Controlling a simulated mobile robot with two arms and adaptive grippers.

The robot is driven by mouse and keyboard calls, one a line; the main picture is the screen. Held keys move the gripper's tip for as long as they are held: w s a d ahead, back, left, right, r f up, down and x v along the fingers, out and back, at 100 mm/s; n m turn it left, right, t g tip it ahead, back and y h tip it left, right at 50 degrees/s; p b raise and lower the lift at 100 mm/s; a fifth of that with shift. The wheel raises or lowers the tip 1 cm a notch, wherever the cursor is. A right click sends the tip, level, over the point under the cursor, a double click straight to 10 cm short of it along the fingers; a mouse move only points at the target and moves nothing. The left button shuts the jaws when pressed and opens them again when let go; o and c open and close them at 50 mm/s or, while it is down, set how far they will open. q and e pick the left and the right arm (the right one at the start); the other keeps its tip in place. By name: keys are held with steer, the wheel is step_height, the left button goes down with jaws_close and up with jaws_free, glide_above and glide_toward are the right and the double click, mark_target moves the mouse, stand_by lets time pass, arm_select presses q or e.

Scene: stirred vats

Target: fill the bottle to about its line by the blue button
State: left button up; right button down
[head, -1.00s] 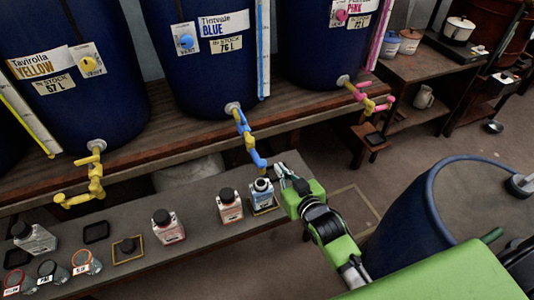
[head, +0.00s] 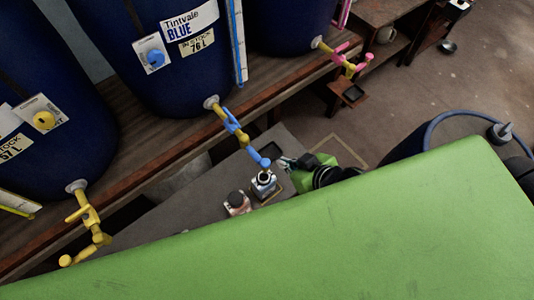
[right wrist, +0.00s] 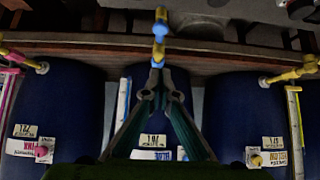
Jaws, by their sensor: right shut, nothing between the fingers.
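The open bottle (head: 264,184) stands on the low bench below the blue vat's tap (head: 236,130), with its dark mouth close to the spout end. Its line and fill level are too small to tell. The blue button (head: 152,57) is on the panel of the blue vat (head: 180,85). It also shows in the right wrist view (right wrist: 183,153). My right gripper (head: 286,163) is just right of the bottle's top, shut and empty. In the right wrist view the fingers (right wrist: 160,72) point toward the blue spout; the bottle is not seen there. My left gripper is out of view.
A capped bottle (head: 237,203) stands left of the open one. The yellow tap (head: 88,218) is at left and the pink tap (head: 345,57) at upper right. My own green body hides much of the bench.

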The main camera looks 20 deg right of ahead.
steer(key=p, duration=0.1)
glide_above(263, 160)
steer(key=s+d, duration=0.1)
steer(key=s, duration=0.2)
step_height(263, 160, down, 7)
steer(key=shift+f+p, duration=0.4)
steer(key=shift+f, duration=1.6)
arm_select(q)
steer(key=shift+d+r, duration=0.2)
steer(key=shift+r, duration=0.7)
